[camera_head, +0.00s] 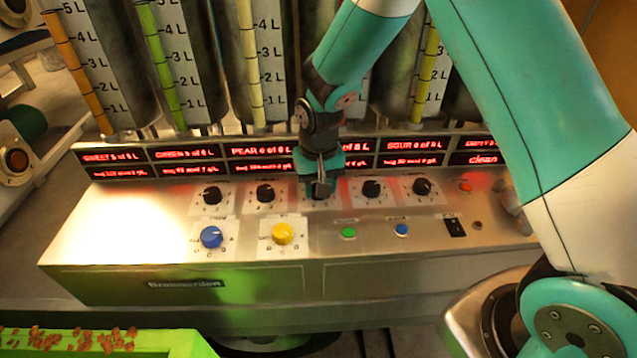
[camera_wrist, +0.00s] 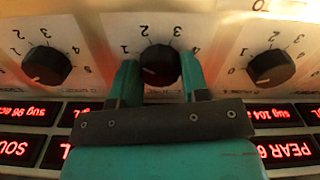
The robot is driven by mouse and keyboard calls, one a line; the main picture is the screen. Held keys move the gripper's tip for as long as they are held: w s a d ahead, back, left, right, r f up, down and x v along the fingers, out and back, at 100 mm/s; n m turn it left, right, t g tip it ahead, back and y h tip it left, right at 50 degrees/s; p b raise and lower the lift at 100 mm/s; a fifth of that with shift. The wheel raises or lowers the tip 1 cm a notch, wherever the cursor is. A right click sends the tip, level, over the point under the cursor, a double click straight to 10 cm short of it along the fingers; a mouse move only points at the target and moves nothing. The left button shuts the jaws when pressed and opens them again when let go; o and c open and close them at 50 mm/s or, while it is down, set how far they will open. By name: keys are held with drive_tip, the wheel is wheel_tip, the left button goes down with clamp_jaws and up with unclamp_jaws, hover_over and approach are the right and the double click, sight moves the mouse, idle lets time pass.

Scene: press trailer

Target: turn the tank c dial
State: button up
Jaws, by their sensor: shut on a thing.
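Five black dials stand in a row on the metal control panel (camera_head: 180,235). My gripper (camera_head: 320,190) reaches down over the middle black dial (camera_wrist: 159,65) and mostly hides it in the head view. In the wrist view, my gripper (camera_wrist: 160,62) has one teal finger on each side of this dial, shut on it. Its small reddish mark points to the lower left, toward the scale part hidden by the left finger. The numbers 1 to 4 show around its far side. I cannot read a tank letter on this dial.
Neighbouring black dials (camera_head: 265,193) and (camera_head: 371,188) stand close on both sides. A blue dial (camera_head: 211,237), a yellow dial (camera_head: 282,234), a green button (camera_head: 348,232) and a blue button (camera_head: 401,229) sit nearer the front. Red displays (camera_head: 415,144) and tall tanks stand behind.

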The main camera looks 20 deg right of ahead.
drive_tip(key=m, duration=0.6)
drive_tip(key=shift+w+r+m+p, duration=0.1)
drive_tip(key=shift+m+p, duration=0.2)
idle(0.4)
drive_tip(key=o, duration=0.9)
wheel_tip(320, 180, up, 17)
drive_tip(key=shift+r+b, duration=0.2)
drive_tip(key=shift+b, duration=0.4)
